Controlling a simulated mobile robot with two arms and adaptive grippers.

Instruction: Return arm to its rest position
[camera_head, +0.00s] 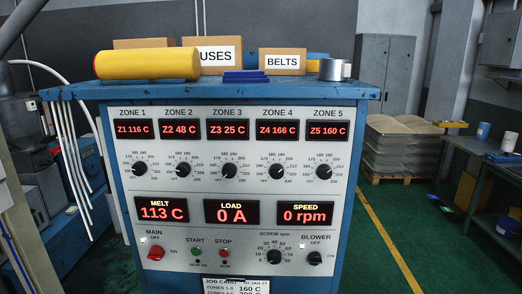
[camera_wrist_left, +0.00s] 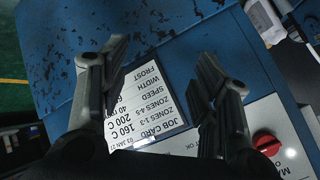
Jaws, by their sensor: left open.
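My left gripper (camera_wrist_left: 163,54) shows in the left wrist view, with its two dark fingers spread apart and nothing between them but the view beyond. The job card (camera_wrist_left: 155,100), white with a dark frame, appears upside down behind the fingers. A red knob (camera_wrist_left: 267,143) is at the lower right of that view. In the head view no gripper shows. The blue control cabinet (camera_head: 110,160) stands in front of me with its grey panel (camera_head: 185,238). The top of the job card (camera_head: 235,284) is at the bottom edge. My right gripper is in neither view.
On the cabinet top lie a yellow roll (camera_head: 147,65), a BELTS box (camera_head: 282,62) and a grey cylinder (camera_head: 333,70). White hoses (camera_head: 70,150) hang at its left. Green floor (camera_head: 385,240) is open to the right, before a workbench (camera_head: 490,160).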

